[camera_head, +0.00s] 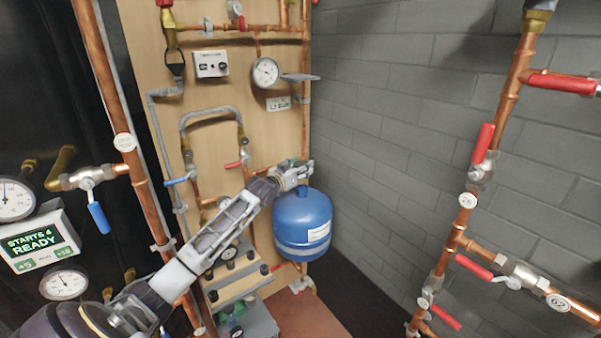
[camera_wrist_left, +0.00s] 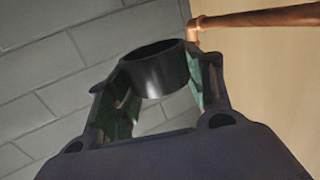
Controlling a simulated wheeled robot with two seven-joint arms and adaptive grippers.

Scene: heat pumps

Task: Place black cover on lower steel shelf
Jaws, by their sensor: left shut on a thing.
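The black cover (camera_wrist_left: 155,78), a short dark open cylinder, is held between the two fingers of my left gripper in the left wrist view. In the head view, my left gripper (camera_head: 301,170) is just above the blue tank (camera_head: 303,222), near the right edge of the wooden panel. The cover cannot be made out there. My right gripper is not in view.
The wooden panel (camera_head: 225,110) carries copper pipes, a round gauge (camera_head: 265,73) and valves. A copper pipe (camera_wrist_left: 265,17) is close beyond the gripper in the wrist view.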

